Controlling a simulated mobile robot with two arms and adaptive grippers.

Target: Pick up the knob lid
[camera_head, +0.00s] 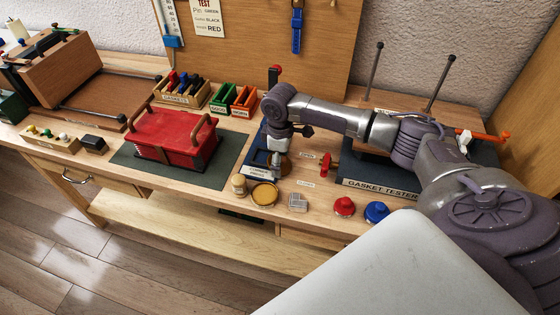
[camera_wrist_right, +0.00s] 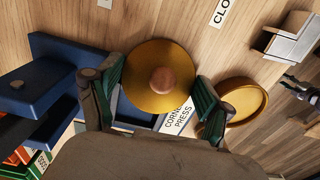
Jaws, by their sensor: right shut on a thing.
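The knob lid (camera_wrist_right: 150,65) is a round golden disc with a copper-brown knob in its middle. In the right wrist view it sits between the two green-padded fingers of my right gripper (camera_wrist_right: 157,97), which grip it at opposite sides of its rim. In the head view my right gripper (camera_head: 278,158) is low over the blue corner press (camera_head: 258,171), its fingers partly hidden by the wrist. I cannot tell whether the lid touches the press below. My left gripper is not in view.
A shallow golden dish (camera_head: 264,194) and a small wooden jar (camera_head: 239,184) stand in front of the press. A red box (camera_head: 172,133) is left; the gasket tester (camera_head: 380,191) is right.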

